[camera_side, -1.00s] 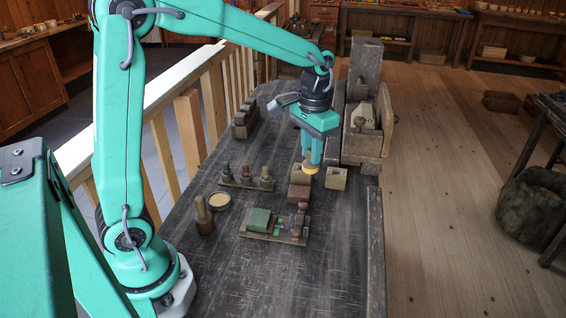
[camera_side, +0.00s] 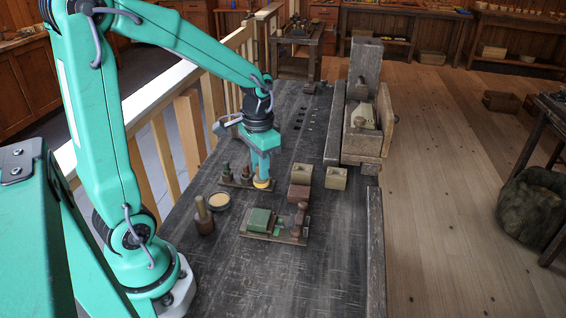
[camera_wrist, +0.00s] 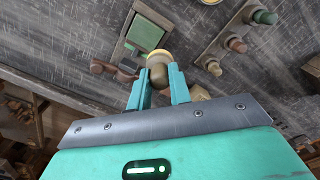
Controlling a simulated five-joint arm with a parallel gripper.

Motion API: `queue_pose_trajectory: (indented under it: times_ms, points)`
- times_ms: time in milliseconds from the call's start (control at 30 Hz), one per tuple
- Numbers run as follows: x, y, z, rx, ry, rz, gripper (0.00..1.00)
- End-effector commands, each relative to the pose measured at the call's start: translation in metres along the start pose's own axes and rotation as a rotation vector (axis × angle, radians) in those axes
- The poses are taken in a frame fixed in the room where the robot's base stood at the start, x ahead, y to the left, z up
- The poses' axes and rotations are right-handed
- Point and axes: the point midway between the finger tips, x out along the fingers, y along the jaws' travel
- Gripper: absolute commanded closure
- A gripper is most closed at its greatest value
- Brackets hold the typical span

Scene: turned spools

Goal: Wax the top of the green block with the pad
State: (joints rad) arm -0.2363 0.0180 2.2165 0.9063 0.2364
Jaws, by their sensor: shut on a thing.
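My gripper (camera_side: 262,174) is shut on the pad, a pale yellow disc (camera_side: 262,185) with a brown knob. In the wrist view the pad's knob (camera_wrist: 159,75) sits between my fingertips, with the yellow rim beyond it. The pad is in front of the right end of the knob rack in the side view; its exact height above the table is hard to tell. The green block (camera_side: 260,219) lies on a wooden board (camera_side: 276,238) nearer the side camera, apart from the pad. In the wrist view the green block (camera_wrist: 145,33) shows just beyond the pad, its top uncovered.
The rack (camera_side: 235,183) holds small coloured knobs. A dish of tan material (camera_side: 219,200) and a brown turned post (camera_side: 203,217) stand left of the board. A dark red block (camera_side: 299,194) and a tan box (camera_side: 336,178) stand behind it. The front table is clear.

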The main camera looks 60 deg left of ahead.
Motion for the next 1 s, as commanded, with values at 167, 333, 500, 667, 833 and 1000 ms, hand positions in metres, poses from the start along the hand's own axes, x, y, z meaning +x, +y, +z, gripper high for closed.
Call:
queue_pose_trajectory:
  times_ms: [167,333,500,667,833,1000]
  points:
    - [0.006,0.0,0.0,0.0,-0.003,0.001,0.98]
    - [0.019,0.0,0.0,0.0,-0.003,0.001,0.98]
    - [0.035,0.0,0.0,0.0,-0.004,0.001,0.98]
    - [0.05,0.0,0.0,0.0,-0.003,0.001,0.98]
    - [0.065,0.0,0.0,0.0,-0.005,0.001,0.98]
    - [0.079,0.004,0.004,0.002,-0.002,0.001,0.98]
